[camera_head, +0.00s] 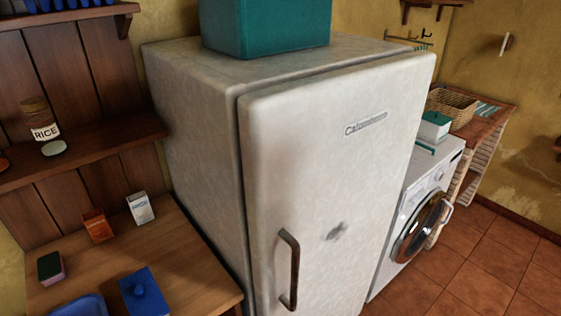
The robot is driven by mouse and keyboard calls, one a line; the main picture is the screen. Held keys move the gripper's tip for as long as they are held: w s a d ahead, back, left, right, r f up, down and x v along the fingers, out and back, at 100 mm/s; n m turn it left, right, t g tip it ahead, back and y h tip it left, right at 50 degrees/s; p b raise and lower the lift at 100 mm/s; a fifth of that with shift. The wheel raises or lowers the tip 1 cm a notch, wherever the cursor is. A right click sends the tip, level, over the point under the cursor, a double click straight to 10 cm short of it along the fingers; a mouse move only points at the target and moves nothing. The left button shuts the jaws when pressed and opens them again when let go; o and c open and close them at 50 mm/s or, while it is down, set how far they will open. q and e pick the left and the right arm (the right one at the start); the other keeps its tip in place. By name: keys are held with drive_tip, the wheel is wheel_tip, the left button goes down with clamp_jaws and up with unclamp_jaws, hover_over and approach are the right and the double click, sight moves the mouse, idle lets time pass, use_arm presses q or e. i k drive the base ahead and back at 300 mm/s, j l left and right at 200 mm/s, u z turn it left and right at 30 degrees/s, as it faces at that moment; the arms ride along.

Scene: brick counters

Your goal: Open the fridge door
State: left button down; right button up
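A worn white fridge (195,120) stands in the middle of the head view. Its door (330,160) faces the front right and looks shut against the body. A dark vertical bar handle (292,270) sits on the door's left side, low in the view. The bottom of the door is cut off by the picture's lower edge. Neither of my grippers shows in the head view.
A teal box (267,28) stands on the fridge. Left of it is a wooden counter (185,255) with a blue box (143,293), a sponge (50,267) and small packets. A washing machine (420,205) stands to the right. The tiled floor (480,285) at lower right is clear.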

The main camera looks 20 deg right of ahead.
sight(325, 157)
drive_tip(key=z, duration=1.2)
